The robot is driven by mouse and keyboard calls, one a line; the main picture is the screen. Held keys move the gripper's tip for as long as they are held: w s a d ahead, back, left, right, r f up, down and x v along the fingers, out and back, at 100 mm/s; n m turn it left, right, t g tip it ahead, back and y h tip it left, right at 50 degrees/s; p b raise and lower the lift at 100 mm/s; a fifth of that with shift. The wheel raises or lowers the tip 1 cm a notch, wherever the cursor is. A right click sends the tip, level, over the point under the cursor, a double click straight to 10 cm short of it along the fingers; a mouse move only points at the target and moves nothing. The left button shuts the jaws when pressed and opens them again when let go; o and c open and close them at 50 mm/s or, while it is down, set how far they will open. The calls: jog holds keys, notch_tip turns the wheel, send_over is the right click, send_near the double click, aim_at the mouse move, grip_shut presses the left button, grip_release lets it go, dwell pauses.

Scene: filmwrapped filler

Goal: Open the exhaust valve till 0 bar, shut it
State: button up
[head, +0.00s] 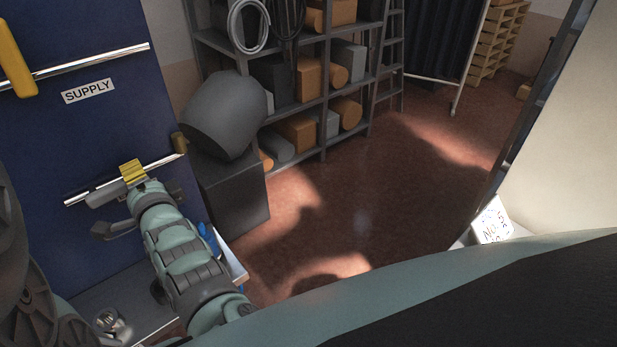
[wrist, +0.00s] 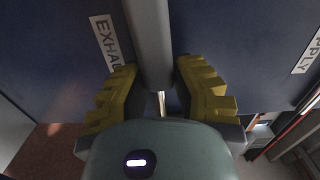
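A blue panel (head: 110,125) carries shiny pipes and a SUPPLY label (head: 88,91). A yellow handle (head: 14,62) sits on the upper pipe at the far left. My gripper (head: 118,197) is at the lower pipe. In the wrist view an EXHAUST label (wrist: 105,42), partly hidden, lies left of a grey bar-shaped handle (wrist: 152,40). My gripper's yellow fingers (wrist: 156,85) stand on either side of this handle, with narrow gaps showing; they look open around it. The SUPPLY label also shows at the right edge (wrist: 308,52). No readable pressure gauge shows.
A dark drum (head: 222,115) stands on a box just right of the panel. Shelving (head: 325,100) with boxes and cylinders is behind. A small round metallic object (head: 108,321) lies on a grey surface below my arm. The red-brown floor (head: 370,210) is clear.

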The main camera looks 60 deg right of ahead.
jog(key=o, duration=0.5)
jog(key=v, duration=0.7)
jog(key=shift+s+r, duration=0.1)
jog(key=shift+s, duration=0.2)
